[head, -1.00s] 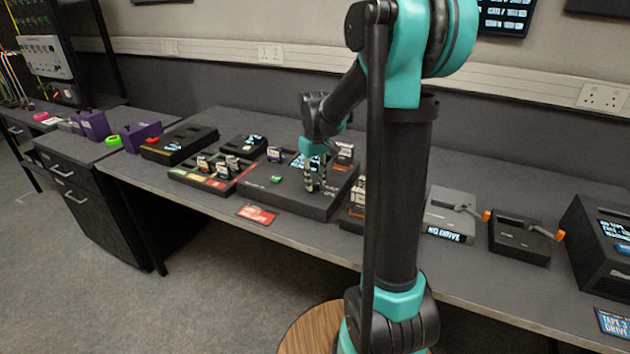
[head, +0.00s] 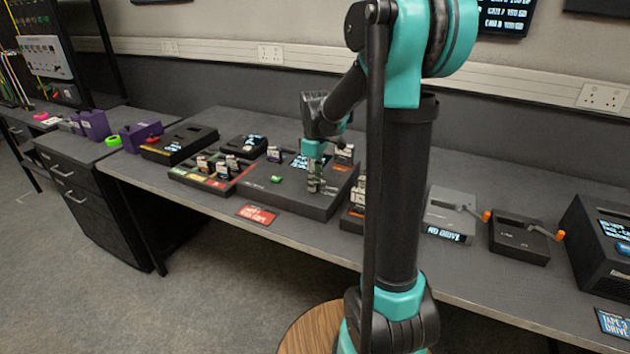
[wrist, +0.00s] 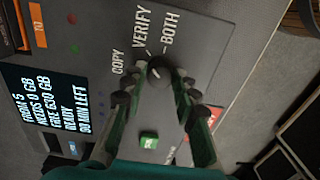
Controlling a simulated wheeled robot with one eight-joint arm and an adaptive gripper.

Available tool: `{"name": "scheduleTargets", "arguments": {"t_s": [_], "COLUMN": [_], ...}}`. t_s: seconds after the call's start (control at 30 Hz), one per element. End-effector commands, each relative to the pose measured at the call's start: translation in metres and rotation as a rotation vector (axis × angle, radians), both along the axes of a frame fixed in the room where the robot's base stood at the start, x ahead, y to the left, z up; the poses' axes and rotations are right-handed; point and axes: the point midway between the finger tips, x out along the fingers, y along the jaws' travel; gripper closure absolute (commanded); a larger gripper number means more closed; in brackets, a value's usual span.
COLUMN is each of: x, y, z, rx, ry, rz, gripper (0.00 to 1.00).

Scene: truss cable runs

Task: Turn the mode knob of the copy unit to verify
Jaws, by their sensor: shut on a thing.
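The copy unit (head: 285,196) is a dark flat box on the bench with a lit screen. In the wrist view its screen (wrist: 42,98) reads READY, and its panel carries the labels COPY, VERIFY (wrist: 142,27) and BOTH. The round black mode knob (wrist: 160,70) sits below these labels with a pale mark on its top; which label the mark points at is hard to tell. My gripper (head: 314,188) reaches down onto the unit. In the wrist view its green, dark-tipped fingers (wrist: 161,80) are shut on the knob, one on each side.
A green button (wrist: 148,140) lies near the fingers on the same panel. A rack of small cartridges (head: 215,172) stands to the left of the unit. A grey device with an orange-tipped lever (head: 451,214) stands to the right. A red card (head: 257,215) lies at the front edge.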

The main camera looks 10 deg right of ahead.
Motion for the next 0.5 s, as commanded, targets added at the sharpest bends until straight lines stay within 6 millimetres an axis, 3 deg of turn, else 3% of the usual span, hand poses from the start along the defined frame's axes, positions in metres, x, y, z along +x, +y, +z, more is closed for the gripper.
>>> {"name": "scheduleTargets", "arguments": {"t_s": [0.33, 0.37, 0.5], "x": [0.0002, 0.0002, 0.0002], "y": [-0.0002, -0.0002, -0.0001], "z": [0.0001, 0.0001, 0.0001], "rx": [0.0, 0.0, 0.0], "ry": [0.0, 0.0, 0.0], "rz": [0.002, 0.001, 0.001], "gripper": [1.0, 0.69, 0.52]}}
